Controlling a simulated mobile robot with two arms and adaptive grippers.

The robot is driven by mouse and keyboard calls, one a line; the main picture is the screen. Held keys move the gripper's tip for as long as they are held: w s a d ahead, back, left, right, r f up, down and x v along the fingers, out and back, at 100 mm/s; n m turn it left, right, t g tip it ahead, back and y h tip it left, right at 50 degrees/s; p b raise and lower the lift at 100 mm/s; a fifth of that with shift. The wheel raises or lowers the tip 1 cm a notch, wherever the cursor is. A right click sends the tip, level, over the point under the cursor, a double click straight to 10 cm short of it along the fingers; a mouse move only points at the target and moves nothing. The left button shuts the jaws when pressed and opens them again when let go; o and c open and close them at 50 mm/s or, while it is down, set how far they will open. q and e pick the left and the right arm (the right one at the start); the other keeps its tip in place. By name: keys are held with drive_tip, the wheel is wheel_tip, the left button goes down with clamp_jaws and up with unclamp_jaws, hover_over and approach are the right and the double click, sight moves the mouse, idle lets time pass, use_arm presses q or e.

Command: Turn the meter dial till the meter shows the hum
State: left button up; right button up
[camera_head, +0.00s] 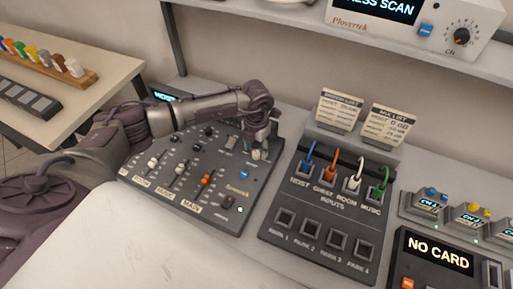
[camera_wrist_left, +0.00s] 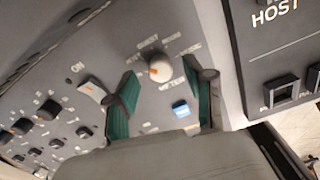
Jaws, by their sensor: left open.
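The meter dial (camera_wrist_left: 160,68) is a pale round knob with an orange mark, on a dark mixer panel with words printed around it. It also shows small in the head view (camera_head: 256,155), partly covered by my gripper. My left gripper (camera_wrist_left: 163,78) is open, with its green-padded fingers on either side of the dial; contact cannot be told. In the head view the left gripper (camera_head: 262,142) reaches down over the far right corner of the mixer (camera_head: 212,205). A small screen (camera_head: 164,96) behind my arm seems to read HOST, partly hidden. My right gripper is not in view.
A blue button (camera_wrist_left: 181,108) and a pale ON switch (camera_wrist_left: 92,90) sit near the dial. The patch box (camera_head: 310,215) with coloured plugs stands right of the mixer, two note cards (camera_head: 338,108) behind it. A shelf (camera_head: 290,30) runs above the back.

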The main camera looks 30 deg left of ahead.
use_arm(q)
drive_tip(key=shift+f, duration=0.95)
drive_tip(key=shift+c, duration=0.2)
clamp_jaws()
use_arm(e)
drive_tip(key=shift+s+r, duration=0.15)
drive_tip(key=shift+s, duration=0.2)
